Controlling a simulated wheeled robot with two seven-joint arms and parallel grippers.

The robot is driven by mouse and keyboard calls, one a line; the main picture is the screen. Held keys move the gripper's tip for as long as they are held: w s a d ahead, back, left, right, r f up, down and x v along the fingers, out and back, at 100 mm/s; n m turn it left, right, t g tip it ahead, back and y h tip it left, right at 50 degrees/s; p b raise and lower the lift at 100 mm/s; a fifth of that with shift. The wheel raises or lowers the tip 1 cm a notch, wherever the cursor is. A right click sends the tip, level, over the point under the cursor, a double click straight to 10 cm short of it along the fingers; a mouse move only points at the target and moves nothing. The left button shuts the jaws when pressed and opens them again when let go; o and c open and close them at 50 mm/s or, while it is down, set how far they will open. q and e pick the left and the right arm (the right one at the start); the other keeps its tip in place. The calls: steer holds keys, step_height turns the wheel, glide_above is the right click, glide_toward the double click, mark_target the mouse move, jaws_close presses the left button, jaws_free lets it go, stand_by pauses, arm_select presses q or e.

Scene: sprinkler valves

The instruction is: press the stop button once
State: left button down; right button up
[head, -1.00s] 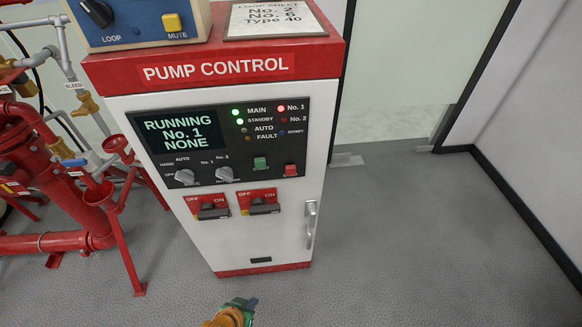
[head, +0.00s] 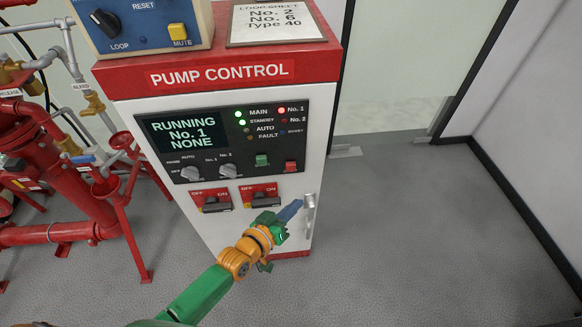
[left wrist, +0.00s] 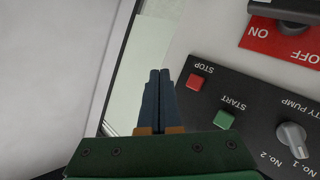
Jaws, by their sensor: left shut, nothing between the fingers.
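The red stop button (head: 291,166) is at the lower right of the dark panel on the pump control cabinet (head: 212,250). In the left wrist view the stop button (left wrist: 195,82) sits under its STOP label, turned upside down. The green start button (head: 262,160) is beside it, and also shows in the left wrist view (left wrist: 224,119). My left gripper (head: 295,207) is shut and empty, below the stop button and near the cabinet's door handle. In the left wrist view its closed fingertips (left wrist: 159,73) point left of the stop button, apart from it. My right gripper is out of view.
The panel display (head: 182,133) reads RUNNING No. 1 NONE. Two red-backed OFF/ON switches (head: 211,201) sit below the panel. A door handle (head: 309,214) stands out at the cabinet's right edge. Red pipes (head: 75,200) fill the left. The floor at right is clear.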

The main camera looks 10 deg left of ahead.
mark_target(291, 167)
arm_select(q)
steer(key=w+a+b, duration=0.2)
steer(key=w+b, duration=0.4)
steer(key=w, duration=0.2)
steer(key=shift+w+a+b, duration=0.25)
steer(key=shift+b, duration=0.1)
stand_by(1.8)
steer(key=shift+w+a+b, duration=0.1)
steer(key=shift+w+b, duration=0.25)
steer(key=shift+w, duration=0.05)
